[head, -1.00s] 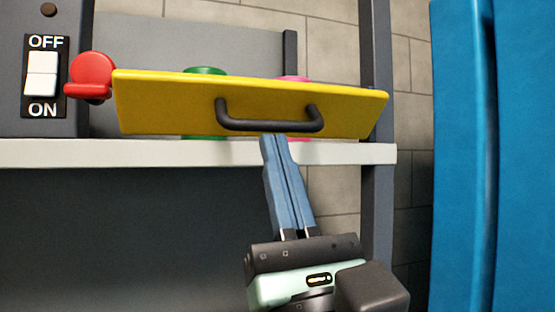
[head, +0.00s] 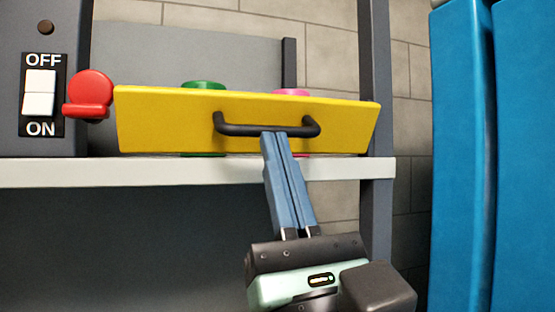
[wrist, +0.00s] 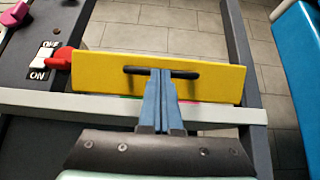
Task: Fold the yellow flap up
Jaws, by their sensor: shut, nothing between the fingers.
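The yellow flap (head: 170,118) is a wide panel with a black bar handle (head: 265,130) on its face. It stands tilted above the pale shelf edge, in front of a green round thing and a pink one. It also shows in the wrist view (wrist: 100,72), with its handle (wrist: 185,74). My gripper (head: 273,135) has its two blue fingers together and empty. Their tips are at the handle's lower edge, near its middle; I cannot tell whether they touch it. In the wrist view the fingertips (wrist: 160,72) overlap the handle.
A red knob (head: 90,92) sits by the flap's left end, beside an OFF/ON switch (head: 39,92). The green thing (head: 204,85) and pink thing (head: 291,92) are mostly hidden. A pale shelf edge (head: 80,172) runs below. Blue panels (head: 462,160) stand at right.

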